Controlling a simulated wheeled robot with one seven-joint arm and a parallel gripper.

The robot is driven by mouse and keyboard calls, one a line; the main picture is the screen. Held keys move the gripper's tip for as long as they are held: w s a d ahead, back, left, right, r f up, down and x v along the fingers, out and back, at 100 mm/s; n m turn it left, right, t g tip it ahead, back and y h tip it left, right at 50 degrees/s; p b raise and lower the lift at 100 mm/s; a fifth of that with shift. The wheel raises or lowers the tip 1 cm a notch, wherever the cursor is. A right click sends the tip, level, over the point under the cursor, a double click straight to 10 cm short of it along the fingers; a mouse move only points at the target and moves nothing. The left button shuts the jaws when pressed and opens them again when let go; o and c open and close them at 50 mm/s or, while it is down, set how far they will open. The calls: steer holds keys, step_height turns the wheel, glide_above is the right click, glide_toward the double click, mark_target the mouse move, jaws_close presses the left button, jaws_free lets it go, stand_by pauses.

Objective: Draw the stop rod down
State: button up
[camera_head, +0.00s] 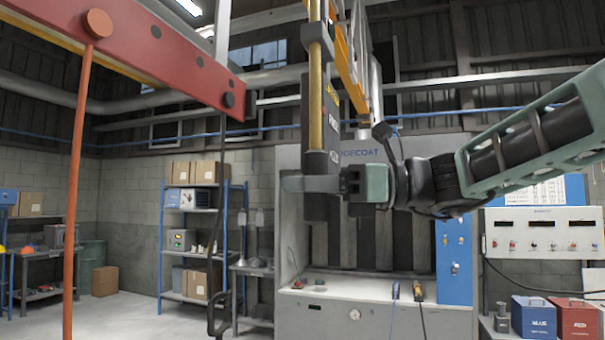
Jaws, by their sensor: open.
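A brass-coloured rod (316,105) hangs upright in the middle of the head view, in front of a dark panel with yellow lettering. It looks like the stop rod, though I see no readable label naming it. My gripper (297,184) comes in from the right at the rod's lower end, jaws open and pointing left. The rod's bottom disappears behind or between the fingers; I cannot tell which, nor whether they touch it. Another upright rod, orange-red (76,190), hangs from a red beam (150,50) at the left, well apart from my gripper.
A yellow rail (345,60) runs overhead beside the brass rod. A black cable (219,190) hangs from the red beam's end. Behind stand a grey booth (390,320), a blue shelf with boxes (188,200) and a control panel (541,232). Open floor lies at the left.

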steer(key=shift+a, duration=0.3)
jaws_close()
step_height(320, 180, down, 6)
steer(key=b, duration=0.6)
steer(key=shift+f, duration=0.35)
steer(key=shift+c, duration=0.8)
jaws_free()
steer(key=shift+o, duration=0.8)
